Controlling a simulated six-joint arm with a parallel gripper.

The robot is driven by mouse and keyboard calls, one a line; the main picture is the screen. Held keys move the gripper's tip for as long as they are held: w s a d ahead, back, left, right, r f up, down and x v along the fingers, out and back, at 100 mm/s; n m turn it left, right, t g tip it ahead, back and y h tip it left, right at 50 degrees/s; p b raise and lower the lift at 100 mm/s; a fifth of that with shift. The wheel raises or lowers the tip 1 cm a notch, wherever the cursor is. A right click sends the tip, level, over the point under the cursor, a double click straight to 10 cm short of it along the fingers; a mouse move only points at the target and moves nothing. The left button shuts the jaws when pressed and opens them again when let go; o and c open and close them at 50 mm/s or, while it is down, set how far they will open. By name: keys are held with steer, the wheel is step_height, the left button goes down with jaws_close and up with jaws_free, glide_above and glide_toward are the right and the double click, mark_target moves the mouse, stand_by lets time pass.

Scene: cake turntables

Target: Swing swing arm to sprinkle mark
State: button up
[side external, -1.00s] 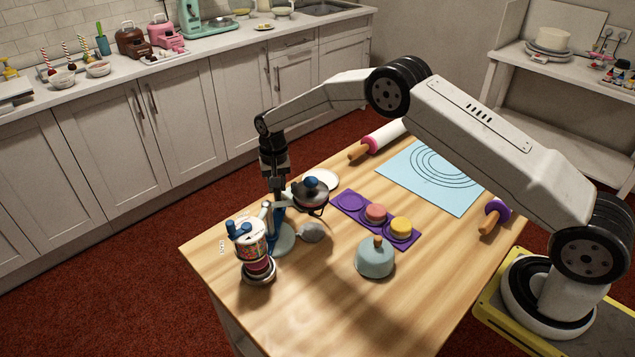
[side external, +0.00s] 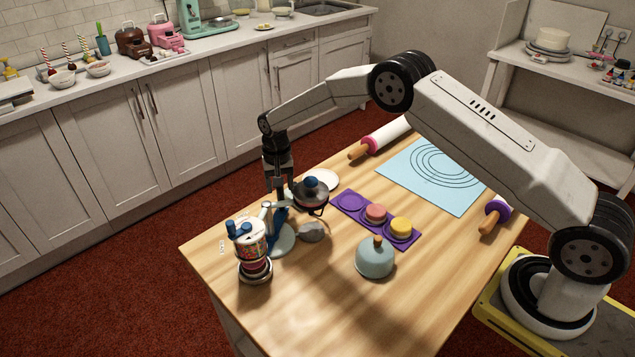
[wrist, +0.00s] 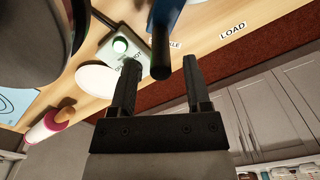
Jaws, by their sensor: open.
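The swing arm stand has a blue upright (side external: 280,217) on a pale round base (side external: 281,240) at the table's left end. A dark pot with a blue knob (side external: 312,193) is on its right, and a clear jar of coloured sprinkles (side external: 251,241) stands on its left. My gripper (side external: 276,208) points down over the upright and partly hides it. In the wrist view my gripper (wrist: 160,82) is open, with a blue, black-tipped rod (wrist: 161,58) showing between its fingers. Whether they touch cannot be told. The sprinkle mark (wrist: 175,44) is a label partly hidden behind the rod.
A LOAD label (wrist: 232,31) lies beside it. A grey rounded object (side external: 312,231) is close to the stand. A purple tray (side external: 348,203) with small cakes, a blue-grey dome (side external: 375,260) and a blue mat (side external: 455,200) occupy the table further right. The front of the table is clear.

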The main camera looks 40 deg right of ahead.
steer(key=shift+r, duration=3.35)
steer(key=s+r+n, duration=0.1)
steer(key=s+r, duration=0.1)
steer(key=s, duration=0.2)
steer(key=s+d+r+n+t, duration=0.1)
steer(key=s, duration=0.4)
steer(key=s+d+r+n, duration=0.1)
steer(key=s+r, duration=0.1)
steer(key=s, duration=0.2)
steer(key=shift+s+r, duration=0.25)
steer(key=shift+r, duration=0.05)
steer(key=s+d+n+t, duration=0.1)
steer(key=s+n, duration=0.2)
steer(key=s, duration=1.4)
steer(key=shift+s+t, duration=0.3)
steer(key=shift+s, duration=0.05)
